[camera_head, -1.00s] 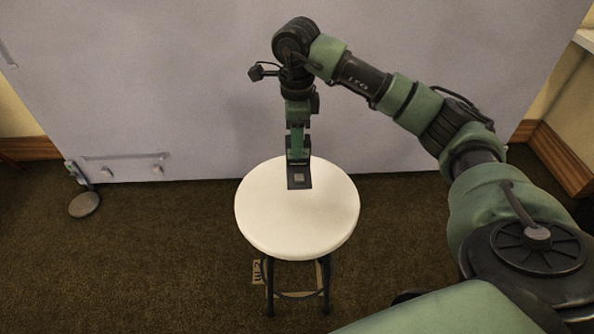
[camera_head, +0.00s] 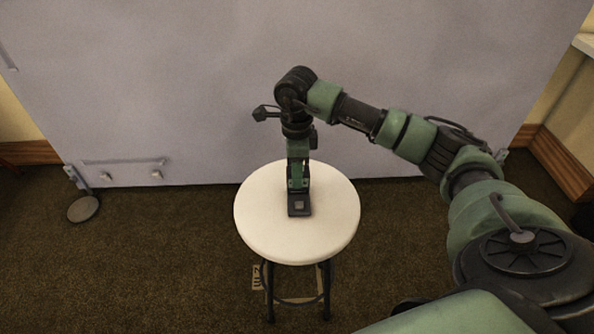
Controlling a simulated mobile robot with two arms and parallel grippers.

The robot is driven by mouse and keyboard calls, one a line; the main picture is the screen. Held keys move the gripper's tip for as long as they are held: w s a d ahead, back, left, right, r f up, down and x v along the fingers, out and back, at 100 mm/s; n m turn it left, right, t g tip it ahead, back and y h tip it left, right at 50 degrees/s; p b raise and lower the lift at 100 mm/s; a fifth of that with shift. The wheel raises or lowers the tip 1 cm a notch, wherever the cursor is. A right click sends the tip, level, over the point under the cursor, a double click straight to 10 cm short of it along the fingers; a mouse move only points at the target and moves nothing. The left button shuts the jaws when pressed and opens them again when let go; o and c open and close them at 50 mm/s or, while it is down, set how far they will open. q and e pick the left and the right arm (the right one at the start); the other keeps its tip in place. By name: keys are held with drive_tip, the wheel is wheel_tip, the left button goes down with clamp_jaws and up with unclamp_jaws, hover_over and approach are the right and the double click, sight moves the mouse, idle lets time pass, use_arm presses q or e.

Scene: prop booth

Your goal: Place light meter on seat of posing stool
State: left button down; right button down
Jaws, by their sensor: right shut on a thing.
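The posing stool has a round white seat (camera_head: 265,232) on dark legs and stands in the middle of the view. My right gripper (camera_head: 299,188) points down over the seat and is shut on the light meter (camera_head: 299,207). The light meter is a small dark flat block with a pale square on its top. It shows over the middle of the seat. I cannot tell whether its underside touches the seat. The gripper hides the meter's far end. My left gripper is not in view.
A large pale grey panel (camera_head: 200,90) stands upright behind the stool, with a round metal foot (camera_head: 83,208) at its left end. Brown carpet (camera_head: 150,270) lies clear left of the stool. A small marked card (camera_head: 257,277) is by the stool's legs.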

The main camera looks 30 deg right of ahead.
drive_tip(key=c, duration=1)
unclamp_jaws()
drive_tip(key=shift+o, duration=0.2)
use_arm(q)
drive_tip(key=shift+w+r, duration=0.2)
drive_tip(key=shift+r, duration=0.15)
use_arm(e)
drive_tip(key=shift+r, duration=0.1)
wheel_tip(320, 180, up, 12)
drive_tip(key=shift+p, duration=0.75)
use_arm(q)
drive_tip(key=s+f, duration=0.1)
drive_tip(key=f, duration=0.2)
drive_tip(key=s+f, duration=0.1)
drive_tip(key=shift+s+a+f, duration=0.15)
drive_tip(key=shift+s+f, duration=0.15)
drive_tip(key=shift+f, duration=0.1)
